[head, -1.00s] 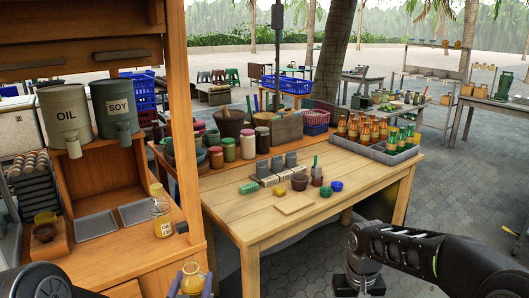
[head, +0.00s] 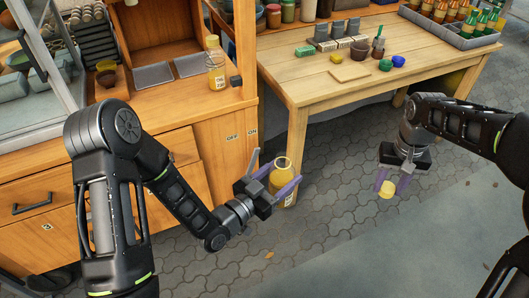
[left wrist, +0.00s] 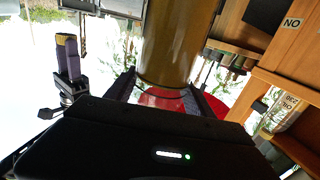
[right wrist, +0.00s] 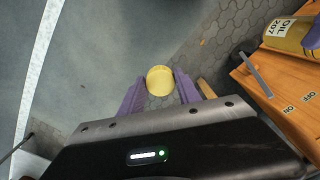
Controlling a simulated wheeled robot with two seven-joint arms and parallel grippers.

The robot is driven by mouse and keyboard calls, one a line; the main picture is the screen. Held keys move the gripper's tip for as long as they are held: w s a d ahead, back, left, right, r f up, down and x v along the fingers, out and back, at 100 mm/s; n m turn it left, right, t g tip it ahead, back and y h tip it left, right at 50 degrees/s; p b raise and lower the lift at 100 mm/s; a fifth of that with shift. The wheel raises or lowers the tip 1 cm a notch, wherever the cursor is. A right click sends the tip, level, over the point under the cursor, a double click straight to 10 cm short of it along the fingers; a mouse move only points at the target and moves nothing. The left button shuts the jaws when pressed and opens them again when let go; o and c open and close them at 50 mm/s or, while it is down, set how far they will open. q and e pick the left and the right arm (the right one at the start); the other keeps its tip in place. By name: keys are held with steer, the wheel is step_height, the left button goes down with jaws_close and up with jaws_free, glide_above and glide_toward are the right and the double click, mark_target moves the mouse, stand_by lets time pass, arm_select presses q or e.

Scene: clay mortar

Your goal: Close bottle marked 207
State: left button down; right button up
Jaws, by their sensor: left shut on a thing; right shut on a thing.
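My left gripper (head: 272,188) is shut around an upright amber bottle (head: 284,172) with an open, uncapped mouth. It is held in front of the wooden counter. The bottle's side fills the upper middle of the left wrist view (left wrist: 170,45). In the right wrist view its label reads OIL 207 (right wrist: 288,32). My right gripper (head: 393,182) is shut on a small yellow cap (head: 386,189), held over the paving to the right of the bottle and apart from it. The cap also shows between the purple fingers in the right wrist view (right wrist: 160,80).
Another capped oil bottle (head: 215,65) stands on the counter (head: 160,100); its label seems to read 230 in the left wrist view (left wrist: 283,112). A wooden table (head: 310,85) with small bowls and blocks stands behind. Open air separates the two grippers.

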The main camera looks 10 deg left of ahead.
arm_select(q)
steer(key=s+d+h, duration=0.1)
steer(key=s+d+f+m+g+h, duration=0.1)
steer(key=d, duration=0.1)
steer(key=shift+f+m, duration=0.15)
steer(key=shift+m, duration=0.15)
arm_select(e)
steer(key=a+r+n, duration=0.1)
steer(key=a+r, duration=0.3)
steer(key=a, duration=0.4)
steer(key=s+a+r+n, duration=0.1)
steer(key=a+r, duration=0.3)
steer(key=a, duration=0.4)
steer(key=s+a+r+n, duration=0.1)
steer(key=a+r+n, duration=0.2)
steer(key=a, duration=0.5)
steer(key=shift+s+a+r, duration=0.2)
steer(key=shift+r, duration=0.35)
steer(key=shift+s+n, duration=0.1)
steer(key=shift+n, duration=0.2)
steer(key=shift+f, duration=2)
